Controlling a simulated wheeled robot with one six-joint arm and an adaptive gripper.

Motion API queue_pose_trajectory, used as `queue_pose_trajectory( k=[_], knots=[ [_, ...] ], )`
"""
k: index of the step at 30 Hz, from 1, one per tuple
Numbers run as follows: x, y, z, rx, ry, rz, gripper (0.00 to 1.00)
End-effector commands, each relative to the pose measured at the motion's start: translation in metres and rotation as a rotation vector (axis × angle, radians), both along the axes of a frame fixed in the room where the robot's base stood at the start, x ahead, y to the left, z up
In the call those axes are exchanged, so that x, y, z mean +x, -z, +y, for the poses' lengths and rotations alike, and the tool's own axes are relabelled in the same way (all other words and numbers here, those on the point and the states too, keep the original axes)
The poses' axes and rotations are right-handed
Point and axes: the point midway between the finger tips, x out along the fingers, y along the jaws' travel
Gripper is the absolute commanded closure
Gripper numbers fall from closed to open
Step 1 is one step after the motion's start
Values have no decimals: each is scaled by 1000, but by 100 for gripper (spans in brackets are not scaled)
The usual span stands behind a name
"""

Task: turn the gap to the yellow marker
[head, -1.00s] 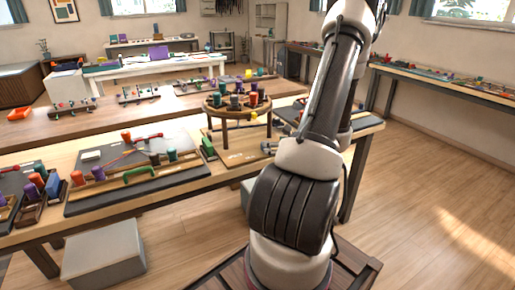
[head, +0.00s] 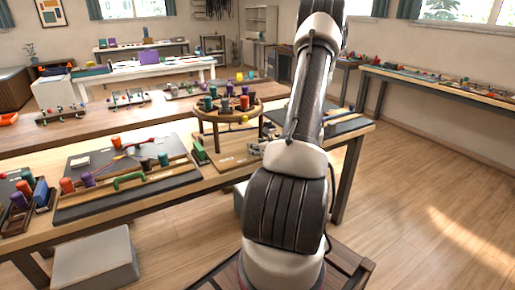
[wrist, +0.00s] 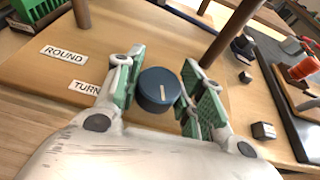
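A round wooden stand (head: 228,113) carries several teal, dark and orange-red bobbins on its top. A small yellow spot (head: 245,119), perhaps the yellow marker, shows at its front edge; the gap cannot be made out.
Legs of the stand (wrist: 228,32) rise beyond the knob. A green block (wrist: 38,8) lies at upper left, and small dark blocks (wrist: 264,130) lie at right. A black mat with bobbins and a green handle (head: 130,180) fills the bench left of the stand.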

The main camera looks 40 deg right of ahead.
Motion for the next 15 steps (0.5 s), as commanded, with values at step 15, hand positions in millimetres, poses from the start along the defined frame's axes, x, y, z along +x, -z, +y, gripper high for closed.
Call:
queue_pose_trajectory(
  k=[15],
  knots=[
    [0,-1,-1,-2,-67,-2,86]
  ],
)
